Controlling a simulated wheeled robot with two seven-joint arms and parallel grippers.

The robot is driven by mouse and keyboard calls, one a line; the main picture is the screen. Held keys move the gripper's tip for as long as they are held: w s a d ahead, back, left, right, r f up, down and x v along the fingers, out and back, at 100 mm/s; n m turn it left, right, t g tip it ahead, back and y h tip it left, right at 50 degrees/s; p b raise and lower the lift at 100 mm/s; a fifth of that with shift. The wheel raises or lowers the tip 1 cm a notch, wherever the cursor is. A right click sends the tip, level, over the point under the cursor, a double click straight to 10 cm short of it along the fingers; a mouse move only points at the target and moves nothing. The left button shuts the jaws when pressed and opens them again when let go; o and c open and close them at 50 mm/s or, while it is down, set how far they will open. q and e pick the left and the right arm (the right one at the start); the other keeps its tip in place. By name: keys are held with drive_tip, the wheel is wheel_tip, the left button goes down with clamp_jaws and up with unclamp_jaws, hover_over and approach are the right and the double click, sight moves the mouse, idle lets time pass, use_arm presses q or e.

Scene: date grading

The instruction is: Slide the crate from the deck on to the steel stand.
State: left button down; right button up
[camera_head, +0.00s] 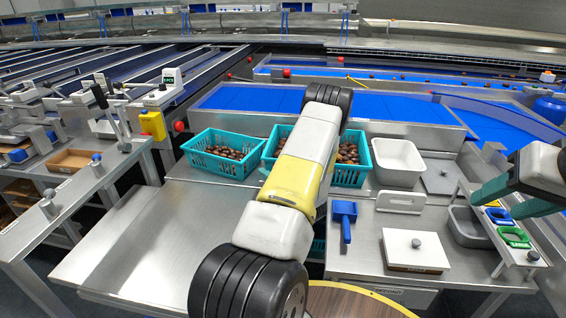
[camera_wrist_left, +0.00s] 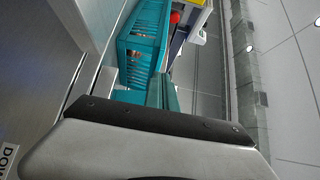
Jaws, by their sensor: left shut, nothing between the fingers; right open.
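Two teal slatted crates hold brown dates at the back of the steel worktop. The left crate (camera_head: 219,167) is in full view; the right crate (camera_head: 350,176) is partly covered by my left arm. A low steel surface (camera_head: 150,240) extends in front of the left crate, bare; I cannot tell surely which surface is deck or stand. My left gripper is hidden behind its arm in the head view. In the left wrist view its teal fingers (camera_wrist_left: 162,91) are shut and empty, close to a teal crate (camera_wrist_left: 140,45); contact is unclear. My right gripper (camera_head: 512,198) is open and empty at far right.
A white tub (camera_head: 398,162) stands right of the crates. A blue scoop (camera_head: 345,213), a white lidded box (camera_head: 415,252) and a grey tub (camera_head: 468,228) occupy the right worktop. A blue conveyor (camera_head: 390,108) runs behind. A wooden box (camera_head: 73,161) lies left.

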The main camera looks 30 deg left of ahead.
sight(243, 163)
use_arm(q)
drive_tip(key=x, duration=0.8)
drive_tip(key=shift+a, duration=0.1)
drive_tip(key=shift+s+a, duration=0.25)
drive_tip(key=shift+a, duration=0.5)
drive_tip(key=shift+s+a, duration=0.3)
drive_tip(key=shift+a, duration=0.4)
